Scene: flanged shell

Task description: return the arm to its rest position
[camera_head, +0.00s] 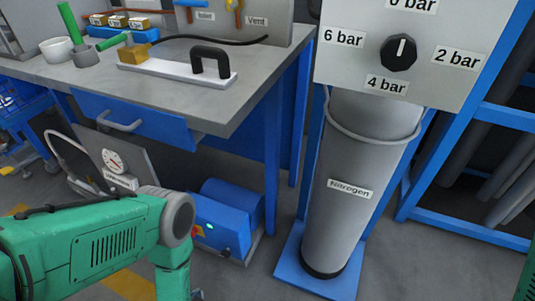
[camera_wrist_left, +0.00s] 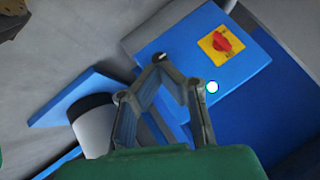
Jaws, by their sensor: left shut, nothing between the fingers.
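My green left arm (camera_head: 110,240) comes in from the lower left in the head view and bends downward at its grey joint. My left gripper is mostly hidden below that bend at the bottom edge. In the left wrist view the left gripper (camera_wrist_left: 163,62) is shut and empty, its fingertips together. Behind its fingers is a blue box (camera_wrist_left: 205,50) with a red knob on a yellow plate (camera_wrist_left: 221,45) and a lit white-green button. I cannot tell any contact with the box. My right gripper is not in view.
A workbench (camera_head: 225,105) with a blue drawer (camera_head: 135,122) stands above the arm. A blue pump unit (camera_head: 225,215) is on the floor beside the arm. A grey nitrogen cylinder (camera_head: 350,200) stands on a blue base, below a pressure dial (camera_head: 398,52). Blue racking is at right.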

